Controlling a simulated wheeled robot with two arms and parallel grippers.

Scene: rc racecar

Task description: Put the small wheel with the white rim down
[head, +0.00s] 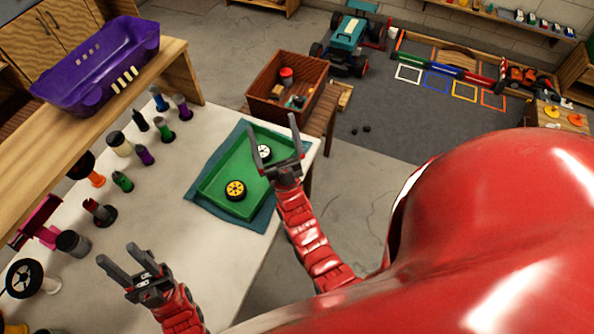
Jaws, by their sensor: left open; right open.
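The small wheel with the white rim (264,153) lies in the green tray (215,183) on the white-topped table. A small wheel with a yellow rim (235,190) lies in the same tray, nearer to me. My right gripper (272,124) is open over the tray's right side. Its fingers appear on either side of the white-rimmed wheel in the picture, and I cannot tell whether they touch it. My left gripper (117,253) is open and empty over the near part of the table, away from the tray.
A blue cloth (262,218) lies under the tray. Several bottles and tools stand to the left, with a larger white-rimmed wheel (23,278) at the near left. A purple basket (100,68) sits on a wooden shelf. A brown crate (262,97) stands beyond the tray.

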